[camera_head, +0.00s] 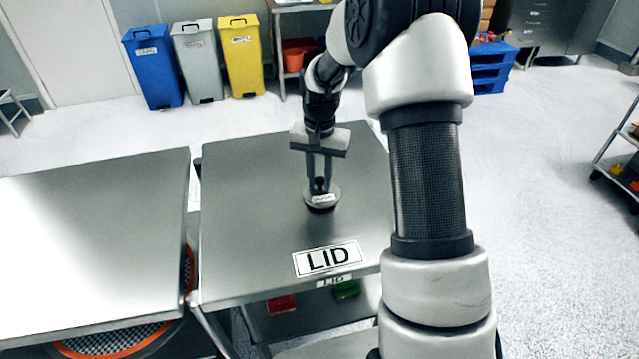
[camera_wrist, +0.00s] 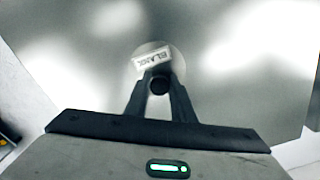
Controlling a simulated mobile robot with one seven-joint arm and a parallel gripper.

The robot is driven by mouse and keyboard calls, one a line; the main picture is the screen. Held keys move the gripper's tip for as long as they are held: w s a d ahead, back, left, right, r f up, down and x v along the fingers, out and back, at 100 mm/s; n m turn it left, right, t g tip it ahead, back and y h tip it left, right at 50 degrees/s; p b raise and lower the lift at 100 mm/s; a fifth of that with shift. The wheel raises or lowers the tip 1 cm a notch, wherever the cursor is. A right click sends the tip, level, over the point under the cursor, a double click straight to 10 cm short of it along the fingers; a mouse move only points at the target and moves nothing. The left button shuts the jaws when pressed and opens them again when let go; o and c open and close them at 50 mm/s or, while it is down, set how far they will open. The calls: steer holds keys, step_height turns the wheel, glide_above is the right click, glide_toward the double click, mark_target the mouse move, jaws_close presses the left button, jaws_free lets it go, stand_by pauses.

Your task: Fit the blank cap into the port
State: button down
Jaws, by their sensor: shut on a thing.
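The blank cap (camera_head: 322,198) is a round metal disc with a white label and a black knob, over the steel table marked LID. My gripper (camera_head: 320,188) is shut on the knob of the cap. In the wrist view the cap (camera_wrist: 150,60) shows its label reading BLANK, with the fingertips (camera_wrist: 158,84) closed around the black knob. The cap is at or just above the tabletop; I cannot tell whether it touches. The port is not clearly visible in either view.
The LID table (camera_head: 250,225) is otherwise clear. A steel cover (camera_head: 90,240) is at the left, with an orange-rimmed mesh (camera_head: 120,340) below it. Red (camera_head: 282,304) and green (camera_head: 346,290) items sit under the table. Blue, grey and yellow bins (camera_head: 243,58) stand behind.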

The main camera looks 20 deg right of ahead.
steer(key=shift+f, duration=0.45)
steer(key=shift+f, duration=0.2)
steer(key=c, duration=1.5)
jaws_free()
steer(key=shift+r, duration=0.1)
